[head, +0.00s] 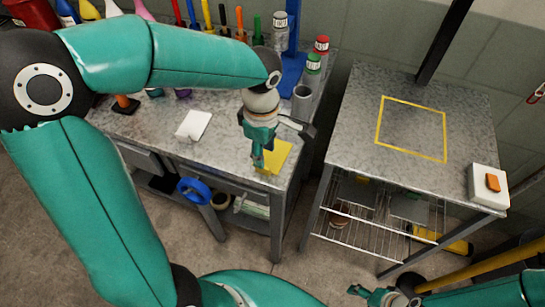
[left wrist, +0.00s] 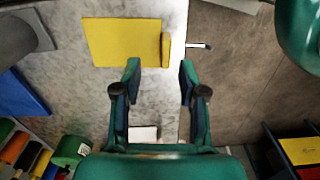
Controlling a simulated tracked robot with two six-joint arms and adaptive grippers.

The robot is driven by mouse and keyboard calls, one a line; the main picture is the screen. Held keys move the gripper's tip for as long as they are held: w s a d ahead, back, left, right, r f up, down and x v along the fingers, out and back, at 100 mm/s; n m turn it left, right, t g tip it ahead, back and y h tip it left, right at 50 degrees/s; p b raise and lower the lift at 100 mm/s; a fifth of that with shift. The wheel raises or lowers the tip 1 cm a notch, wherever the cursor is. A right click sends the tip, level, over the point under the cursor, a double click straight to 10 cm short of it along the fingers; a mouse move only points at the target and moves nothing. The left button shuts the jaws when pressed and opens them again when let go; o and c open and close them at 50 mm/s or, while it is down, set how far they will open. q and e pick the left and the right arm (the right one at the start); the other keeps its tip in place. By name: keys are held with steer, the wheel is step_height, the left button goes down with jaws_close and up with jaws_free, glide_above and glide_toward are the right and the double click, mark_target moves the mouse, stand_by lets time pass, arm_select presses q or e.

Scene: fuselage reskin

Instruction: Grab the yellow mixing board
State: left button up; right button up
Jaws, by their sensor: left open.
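The yellow mixing board (head: 276,157) lies flat near the front right corner of the left workbench. It also shows in the left wrist view (left wrist: 120,42), with a raised yellow strip along its right edge. My left gripper (head: 258,160) is above the bench beside the board and partly covers it in the head view. In the left wrist view the left gripper (left wrist: 160,68) is open and empty, its fingertips just short of the strip. My right gripper (head: 372,293) is at the bottom, far from the board; its jaws are too small to judge.
A grey cup (head: 302,103), labelled cans (head: 313,68) and a blue stand (head: 291,68) are behind the board. A white board (head: 194,125) lies to its left. A second table (head: 360,110) bears a yellow outlined square and a white box with an orange switch (head: 489,186).

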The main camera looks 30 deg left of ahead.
mark_target(272, 153)
arm_select(q)
steer(key=f, duration=0.3)
steer(key=shift+s+f+p, duration=0.3)
steer(key=shift+s+f, duration=0.05)
steer(key=shift+f, duration=0.4)
jaws_close()
